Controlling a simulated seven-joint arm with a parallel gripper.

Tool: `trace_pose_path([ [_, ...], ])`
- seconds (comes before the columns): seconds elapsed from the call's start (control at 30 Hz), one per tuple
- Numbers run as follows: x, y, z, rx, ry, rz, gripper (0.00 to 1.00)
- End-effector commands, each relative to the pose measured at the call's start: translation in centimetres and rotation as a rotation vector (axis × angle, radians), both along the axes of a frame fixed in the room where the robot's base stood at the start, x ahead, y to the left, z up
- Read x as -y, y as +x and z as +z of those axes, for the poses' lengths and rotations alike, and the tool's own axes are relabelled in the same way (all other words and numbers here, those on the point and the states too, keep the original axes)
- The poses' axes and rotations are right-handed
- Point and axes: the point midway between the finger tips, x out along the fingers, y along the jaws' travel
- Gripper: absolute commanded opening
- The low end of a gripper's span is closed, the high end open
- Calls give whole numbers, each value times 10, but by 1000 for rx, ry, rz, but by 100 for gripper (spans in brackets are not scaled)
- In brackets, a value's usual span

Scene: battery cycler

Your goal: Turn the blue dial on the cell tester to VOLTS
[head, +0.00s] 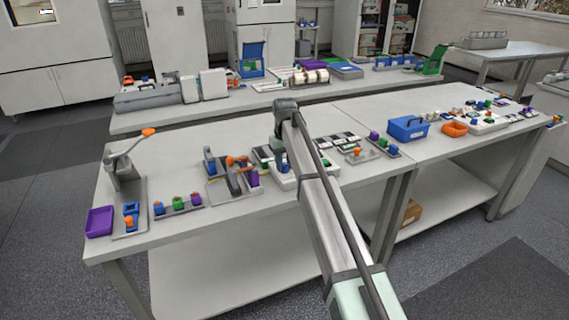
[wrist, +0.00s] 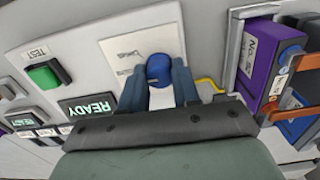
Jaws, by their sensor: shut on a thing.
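The blue dial (wrist: 159,68) sits on a pale label plate on the light grey face of the cell tester (wrist: 85,38) in the wrist view. My gripper (wrist: 160,85) is shut on the dial, with one blue-grey finger on each side of it. The print on the label beside the dial is too blurred to read, and the dial's pointer cannot be made out. In the head view the tester (head: 284,183) is partly hidden behind my arm, and the dial is barely visible there.
The tester carries a green TEST button (wrist: 45,74) and a READY display (wrist: 88,107). A purple block (wrist: 262,55) in a holder stands close on the right in the wrist view. A toggle press with an orange lever (head: 240,162) stands left of the tester.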

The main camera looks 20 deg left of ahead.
Motion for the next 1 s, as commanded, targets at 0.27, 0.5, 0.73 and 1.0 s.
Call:
trace_pose_path([
  [0.27,0,0,0,1,1,1,39],
  [0.5,0,0,0,1,1,1,57],
  [0.73,0,0,2,1,1,1,57],
  [1.0,-1,1,33,1,1,1,57],
])
